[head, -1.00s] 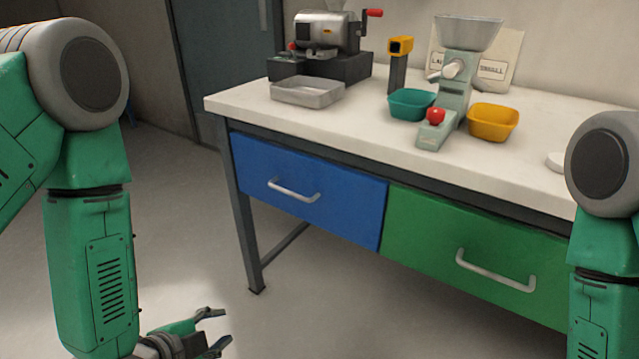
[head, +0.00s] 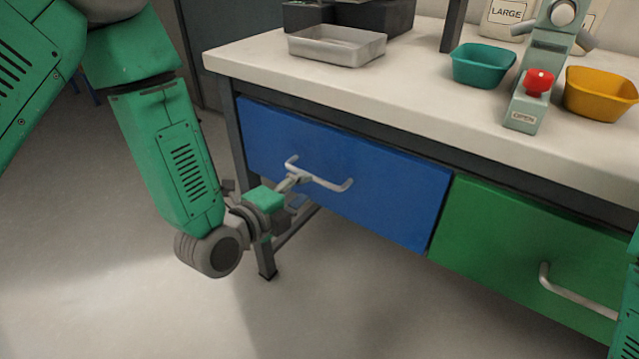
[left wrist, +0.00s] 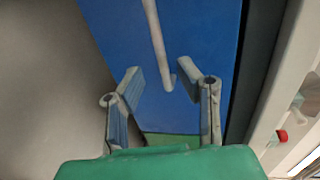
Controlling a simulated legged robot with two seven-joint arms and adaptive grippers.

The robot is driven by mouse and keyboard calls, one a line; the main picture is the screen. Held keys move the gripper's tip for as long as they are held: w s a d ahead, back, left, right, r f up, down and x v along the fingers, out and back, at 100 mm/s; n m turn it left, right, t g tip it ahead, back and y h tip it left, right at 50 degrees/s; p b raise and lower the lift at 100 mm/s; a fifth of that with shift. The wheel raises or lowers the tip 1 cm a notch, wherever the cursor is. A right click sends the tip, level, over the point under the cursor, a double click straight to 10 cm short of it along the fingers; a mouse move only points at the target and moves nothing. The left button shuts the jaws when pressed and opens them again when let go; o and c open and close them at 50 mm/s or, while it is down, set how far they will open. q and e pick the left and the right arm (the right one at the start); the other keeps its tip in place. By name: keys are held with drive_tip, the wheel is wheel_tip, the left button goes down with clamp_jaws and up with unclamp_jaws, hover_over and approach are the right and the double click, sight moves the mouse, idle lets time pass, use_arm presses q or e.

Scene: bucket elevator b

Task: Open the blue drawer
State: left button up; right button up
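The blue drawer (head: 390,200) is under the left part of the workbench and its front looks shut. Its pale bar handle (head: 325,183) runs across the front. My left gripper (head: 297,181) is at the left part of this handle. In the left wrist view, its two fingers (left wrist: 160,84) are spread apart, with the blue front ahead and one end of the handle (left wrist: 160,50) in line with the gap between them. I cannot tell whether the fingers touch the handle. My right gripper is out of view.
A green drawer (head: 540,255) with its own handle sits to the right. On the white benchtop (head: 420,110) stand a metal tray (head: 337,45), a teal bin (head: 483,65), a yellow bin (head: 600,93) and a machine with a red knob (head: 539,81). A bench leg (head: 252,220) stands left of the drawer.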

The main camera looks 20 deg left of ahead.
sight(317, 180)
use_arm(q)
drive_tip(key=b+x, duration=0.1)
drive_tip(key=x, duration=0.4)
drive_tip(key=shift+w+d, duration=0.3)
drive_tip(key=shift+d, duration=0.15)
drive_tip(key=shift+a, duration=0.45)
clamp_jaws()
